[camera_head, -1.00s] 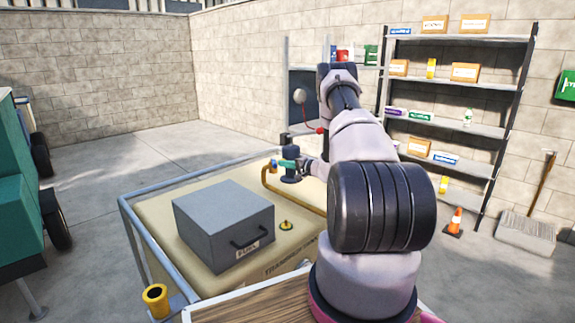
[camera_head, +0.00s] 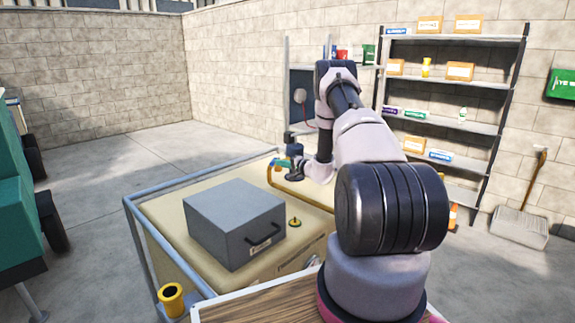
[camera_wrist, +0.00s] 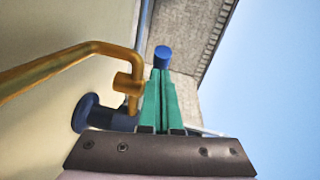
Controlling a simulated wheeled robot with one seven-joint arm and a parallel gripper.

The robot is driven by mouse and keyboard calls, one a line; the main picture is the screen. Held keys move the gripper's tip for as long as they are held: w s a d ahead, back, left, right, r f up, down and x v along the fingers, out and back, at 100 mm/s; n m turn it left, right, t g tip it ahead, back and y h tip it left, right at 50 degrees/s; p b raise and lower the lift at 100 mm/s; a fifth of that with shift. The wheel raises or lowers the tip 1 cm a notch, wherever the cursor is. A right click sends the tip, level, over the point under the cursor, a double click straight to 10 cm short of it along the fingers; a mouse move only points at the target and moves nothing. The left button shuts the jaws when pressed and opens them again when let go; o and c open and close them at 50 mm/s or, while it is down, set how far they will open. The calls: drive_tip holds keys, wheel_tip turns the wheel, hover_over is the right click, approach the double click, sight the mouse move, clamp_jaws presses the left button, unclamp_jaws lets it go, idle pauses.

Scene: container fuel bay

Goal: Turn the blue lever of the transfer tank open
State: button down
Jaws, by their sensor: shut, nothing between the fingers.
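The transfer tank (camera_head: 165,215) is a tan box inside a blue-grey frame, left of my arm. A brass pipe (camera_head: 273,182) rises from its far side; the pipe and its valve (camera_wrist: 128,84) also show in the wrist view. A blue cylindrical end (camera_wrist: 162,56), seemingly the lever, shows just past my fingertips. I cannot tell whether they touch it. My gripper (camera_wrist: 160,75) has its green fingers shut together with nothing between them, right beside the valve. In the head view my gripper (camera_head: 281,163) is small at the pipe's top, and the lever is hard to make out.
A grey box (camera_head: 235,222) with a handle sits on the tank, beside a small brass cap (camera_head: 294,222). A dark blue pump-like fitting (camera_wrist: 100,115) is close to the fingers. A yellow cup (camera_head: 171,299) hangs at the near corner. Shelves (camera_head: 455,85) stand behind.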

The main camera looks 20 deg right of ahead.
sight(273, 163)
drive_tip(key=a, duration=0.1)
drive_tip(key=w+a, duration=0.1)
drive_tip(key=a, duration=0.1)
drive_tip(key=shift+w+a, duration=0.1)
drive_tip(key=shift+w, duration=0.1)
drive_tip(key=shift+w+a, duration=0.9)
drive_tip(key=shift+a, duration=0.2)
drive_tip(key=shift+a+r, duration=0.1)
